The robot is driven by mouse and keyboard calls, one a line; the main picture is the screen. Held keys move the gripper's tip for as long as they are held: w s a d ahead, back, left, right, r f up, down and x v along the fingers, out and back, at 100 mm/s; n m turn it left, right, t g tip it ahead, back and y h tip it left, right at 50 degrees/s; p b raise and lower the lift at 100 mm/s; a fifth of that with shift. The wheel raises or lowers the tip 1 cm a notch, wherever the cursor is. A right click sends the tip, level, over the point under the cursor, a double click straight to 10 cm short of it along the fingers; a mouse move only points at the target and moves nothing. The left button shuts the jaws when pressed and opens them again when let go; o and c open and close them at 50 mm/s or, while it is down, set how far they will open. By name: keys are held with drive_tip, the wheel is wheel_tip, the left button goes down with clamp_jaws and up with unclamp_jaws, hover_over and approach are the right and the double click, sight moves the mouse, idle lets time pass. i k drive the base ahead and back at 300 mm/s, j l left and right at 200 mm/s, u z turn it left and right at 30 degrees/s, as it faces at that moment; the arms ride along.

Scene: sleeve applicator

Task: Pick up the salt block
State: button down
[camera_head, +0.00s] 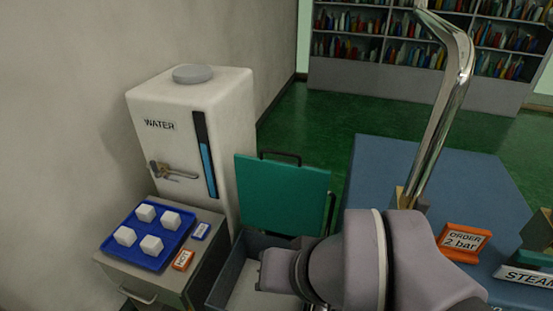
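Several white blocks sit apart from each other on a blue tray (148,260) at the lower left. They are a back left block (146,213), a back right block (170,219), a front left block (125,236) and a front right block (151,245). They look alike, and none carries a readable label. My arm shows at the bottom centre, to the right of the tray and well apart from it. The fingers of my gripper do not show.
An open grey bin (225,274) with a raised green lid (280,195) lies between cabinet and arm. A blue table (385,165) stands right.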

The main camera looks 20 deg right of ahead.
sight(126, 236)
drive_tip(key=i+j, duration=0.25)
drive_tip(key=j, duration=0.2)
drive_tip(key=i+j, duration=0.2)
drive_tip(key=j, duration=0.2)
drive_tip(key=i+j, duration=0.25)
drive_tip(key=j, duration=0.2)
drive_tip(key=i+j, duration=0.25)
drive_tip(key=j, duration=0.15)
drive_tip(key=i+j, duration=0.2)
drive_tip(key=j, duration=0.25)
